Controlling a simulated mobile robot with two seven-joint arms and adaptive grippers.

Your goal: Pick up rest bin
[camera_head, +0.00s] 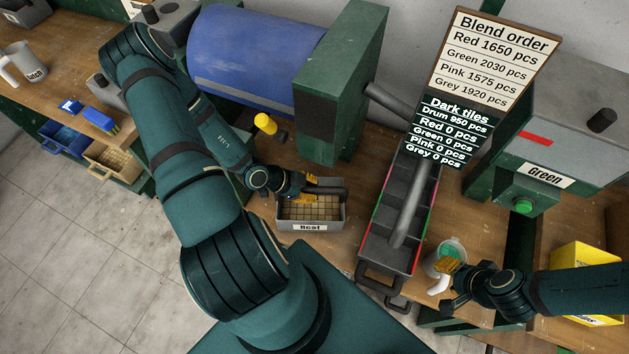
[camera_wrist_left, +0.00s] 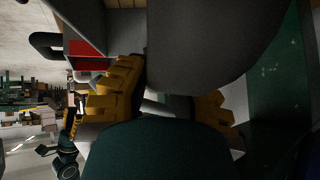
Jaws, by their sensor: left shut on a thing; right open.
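The rest bin (camera_head: 310,228) is a grey box with a white "Rest" label, and tan tiles lie inside it. It stands level on or just above the wooden bench, left of the divided tray; I cannot tell if it is lifted. My left gripper (camera_head: 305,188) is shut at the bin's dark bar handle (camera_head: 328,187), over its back part. In the left wrist view its yellow fingers (camera_wrist_left: 165,105) close around a grey part, mostly hidden. My right gripper (camera_head: 449,286) is open beside the white jug (camera_head: 456,248), close to its handle.
The divided tray (camera_head: 375,254) with a pipe over it stands right of the bin. A blue drum (camera_head: 245,55) and green post (camera_head: 340,90) rise behind. A yellow bin (camera_head: 584,258) is at far right.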

